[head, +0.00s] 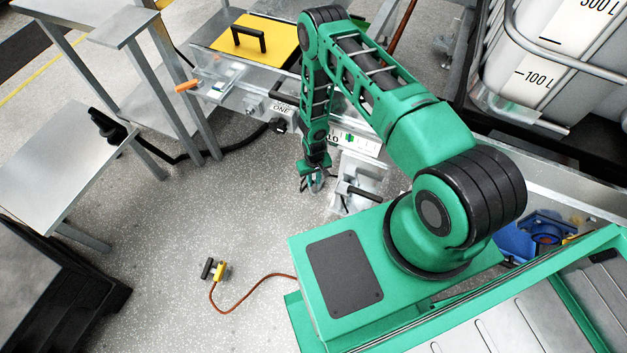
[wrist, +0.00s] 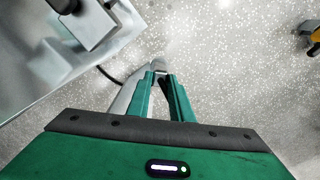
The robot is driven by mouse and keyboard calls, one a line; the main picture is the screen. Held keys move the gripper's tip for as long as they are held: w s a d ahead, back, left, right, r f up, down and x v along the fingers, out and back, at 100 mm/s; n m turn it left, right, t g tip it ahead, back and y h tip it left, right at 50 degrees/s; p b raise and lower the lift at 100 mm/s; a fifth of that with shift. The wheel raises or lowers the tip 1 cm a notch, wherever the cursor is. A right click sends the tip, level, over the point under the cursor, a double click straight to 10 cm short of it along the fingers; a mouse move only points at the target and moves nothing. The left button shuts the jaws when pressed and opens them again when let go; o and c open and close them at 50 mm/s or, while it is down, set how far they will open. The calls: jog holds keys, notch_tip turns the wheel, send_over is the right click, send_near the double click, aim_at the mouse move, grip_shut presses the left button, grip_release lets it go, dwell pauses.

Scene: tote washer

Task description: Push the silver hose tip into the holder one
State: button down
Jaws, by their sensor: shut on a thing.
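My gripper (head: 313,187) hangs low over the floor, in front of the metal machine. In the wrist view my gripper (wrist: 163,78) has its green fingers closed around a silver piece, which looks like the silver hose tip (wrist: 158,65). A grey curved part lies along the left finger, and a thin black line runs off to the upper left. The holder marked ONE (head: 281,108) is on the machine's front, up and left of my gripper and apart from it. Its opening is too small to make out. The tip is mostly hidden by the fingers.
A black hose (head: 185,158) runs from the left tables to near the ONE label. A yellow plug (head: 222,271) with an orange cable lies on the floor. Floor left of the gripper is free.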

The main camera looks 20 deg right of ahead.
jog(key=shift+f, duration=0.3)
dwell(1.1)
jog(key=c, duration=1)
grip_release()
jog(key=shift+r, duration=0.15)
jog(key=shift+r, duration=3.35)
jog(key=shift+s, duration=0.1)
